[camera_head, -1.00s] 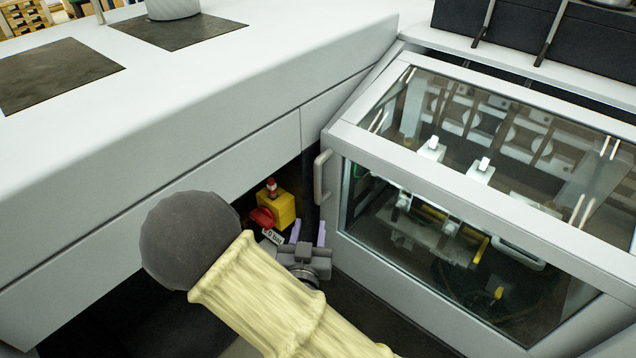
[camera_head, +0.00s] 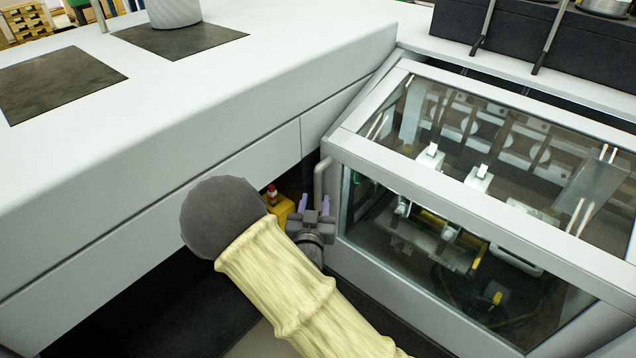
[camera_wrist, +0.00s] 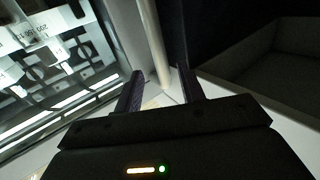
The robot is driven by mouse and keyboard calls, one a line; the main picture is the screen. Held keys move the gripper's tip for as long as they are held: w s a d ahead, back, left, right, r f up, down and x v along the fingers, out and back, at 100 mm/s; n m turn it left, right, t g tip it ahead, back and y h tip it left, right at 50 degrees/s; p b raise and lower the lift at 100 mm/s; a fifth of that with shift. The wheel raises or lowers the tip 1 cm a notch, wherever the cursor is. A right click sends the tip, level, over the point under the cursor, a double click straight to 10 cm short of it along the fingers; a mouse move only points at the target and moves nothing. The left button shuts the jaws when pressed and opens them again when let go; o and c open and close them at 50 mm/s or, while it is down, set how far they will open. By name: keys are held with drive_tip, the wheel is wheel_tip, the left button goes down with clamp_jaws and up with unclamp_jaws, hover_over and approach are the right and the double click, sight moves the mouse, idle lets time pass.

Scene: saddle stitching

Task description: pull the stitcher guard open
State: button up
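The stitcher guard (camera_head: 455,187) is a pale frame with glass panes at the right in the head view, and it looks closed. Its upright pale bar handle (camera_head: 318,180) is at the guard's left corner. My gripper (camera_head: 315,200) is open just in front of the handle's lower part. In the wrist view the handle (camera_wrist: 153,42) runs down between the two fingers of my gripper (camera_wrist: 160,75). I cannot tell whether it touches either finger. The guard's glass (camera_wrist: 45,65) fills the left of the wrist view.
A long pale machine body (camera_head: 240,100) runs along the left, with a dark recess beneath it. A yellow box (camera_head: 281,209) with a red top is partly hidden behind my arm. Stitcher parts show behind the glass.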

sight(317, 187)
drive_tip(key=w, duration=0.7)
drive_tip(key=shift+d+p, duration=0.25)
drive_tip(key=shift+p, duration=0.05)
clamp_jaws()
